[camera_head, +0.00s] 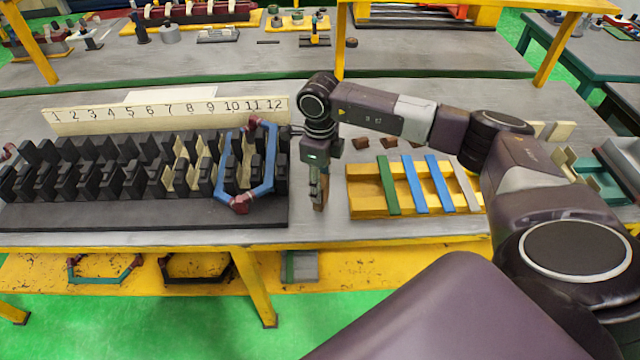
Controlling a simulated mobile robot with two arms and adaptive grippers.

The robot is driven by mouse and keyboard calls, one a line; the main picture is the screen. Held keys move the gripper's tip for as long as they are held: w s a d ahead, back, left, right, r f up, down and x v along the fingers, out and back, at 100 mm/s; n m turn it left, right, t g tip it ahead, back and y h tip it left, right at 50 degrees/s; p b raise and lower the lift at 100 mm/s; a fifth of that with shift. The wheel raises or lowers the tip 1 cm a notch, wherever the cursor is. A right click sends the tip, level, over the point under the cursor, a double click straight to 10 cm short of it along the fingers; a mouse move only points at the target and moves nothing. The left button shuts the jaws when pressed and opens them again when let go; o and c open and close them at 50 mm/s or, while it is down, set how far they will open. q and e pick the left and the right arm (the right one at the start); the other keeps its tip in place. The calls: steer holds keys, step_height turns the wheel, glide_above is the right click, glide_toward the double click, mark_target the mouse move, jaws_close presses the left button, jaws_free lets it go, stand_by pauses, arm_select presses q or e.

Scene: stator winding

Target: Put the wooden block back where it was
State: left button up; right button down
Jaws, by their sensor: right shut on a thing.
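My right gripper (319,190) points down over the grey tabletop, between the black stator base and the yellow tray. It is shut on a small brown wooden block (319,203) held upright at its fingertips. Most of the block is hidden by the fingers, and I cannot tell whether its lower end touches the table. Several small brown blocks (360,143) lie on the table behind the yellow tray. My left gripper is not in view.
The black slotted stator base (150,215) stands at left with a blue coil (267,165) over its right end. Behind it is a numbered board (170,113). A yellow tray (365,208) with coloured strips is at right. Bare table shows between base and tray.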

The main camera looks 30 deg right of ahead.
steer(key=c, duration=1.4)
jaws_free()
steer(key=shift+f, duration=0.1)
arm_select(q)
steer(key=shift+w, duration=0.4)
arm_select(e)
steer(key=shift+o, duration=0.2)
step_height(320, 180, up, 11)
steer(key=shift+r+b, duration=0.15)
steer(key=shift+b, duration=1.05)
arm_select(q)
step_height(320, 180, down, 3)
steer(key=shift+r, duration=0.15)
arm_select(e)
steer(key=shift+r, duration=0.55)
